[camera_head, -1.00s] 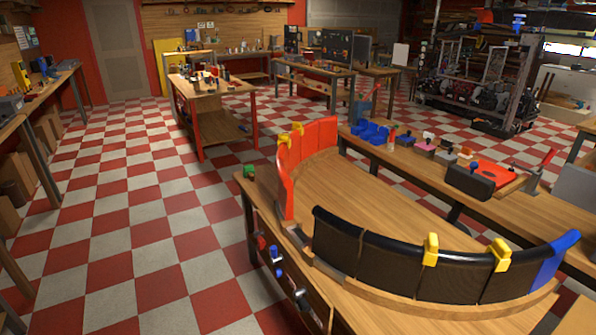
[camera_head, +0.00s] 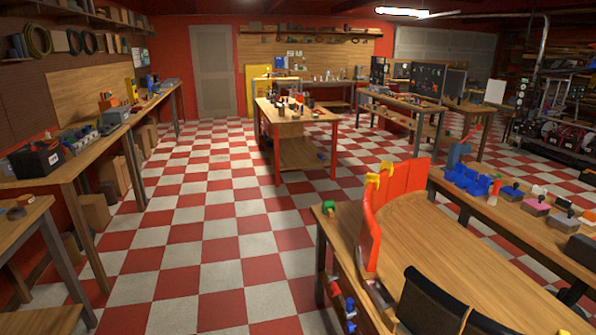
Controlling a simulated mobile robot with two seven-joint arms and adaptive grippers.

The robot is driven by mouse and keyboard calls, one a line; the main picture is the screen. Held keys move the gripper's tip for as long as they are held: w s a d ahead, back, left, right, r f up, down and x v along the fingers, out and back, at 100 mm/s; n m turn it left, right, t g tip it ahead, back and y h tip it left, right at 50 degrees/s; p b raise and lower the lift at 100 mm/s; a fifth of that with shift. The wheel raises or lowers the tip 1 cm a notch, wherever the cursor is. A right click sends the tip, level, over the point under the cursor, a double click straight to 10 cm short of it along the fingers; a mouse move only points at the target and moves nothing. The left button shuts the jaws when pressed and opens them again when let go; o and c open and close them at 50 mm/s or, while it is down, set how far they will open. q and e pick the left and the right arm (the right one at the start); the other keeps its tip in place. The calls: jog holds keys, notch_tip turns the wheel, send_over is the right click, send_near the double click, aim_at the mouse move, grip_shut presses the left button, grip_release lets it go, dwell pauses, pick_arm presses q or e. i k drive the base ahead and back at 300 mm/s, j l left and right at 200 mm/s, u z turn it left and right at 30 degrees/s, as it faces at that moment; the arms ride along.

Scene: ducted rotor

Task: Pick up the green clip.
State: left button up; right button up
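A small green object (camera_head: 328,207), which looks like the green clip, sits on the left corner of the near wooden workbench (camera_head: 345,222). It is just left of the upright red curved panels (camera_head: 372,235) and appears apart from them. Its exact shape is too small to tell. Neither of my grippers shows in the head view.
Two yellow clips (camera_head: 378,174) sit on top of the red panels. Black curved panels (camera_head: 428,298) stand at the near edge. A wooden table (camera_head: 298,112) with red legs stands beyond. Benches line the left wall (camera_head: 100,150). The checkered floor (camera_head: 200,240) between is open.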

aim_at(327, 204)
jog(key=i+j+u, duration=0.1)
jog(key=i+u, duration=0.3)
jog(key=i, duration=1.15)
jog(key=i+z, duration=0.4)
jog(key=i+j+z, duration=0.5)
jog(key=i+z, duration=0.25)
jog(key=i+j+z, duration=0.15)
jog(key=z, duration=0.25)
jog(key=i+j+z, duration=0.1)
jog(key=j+z, duration=0.3)
jog(key=i+j+z, duration=0.1)
jog(key=z, duration=0.3)
jog(key=j+z, duration=0.25)
jog(key=j, duration=0.15)
jog(key=j+z, duration=0.3)
jog(key=j, duration=0.15)
jog(key=i, duration=0.05)
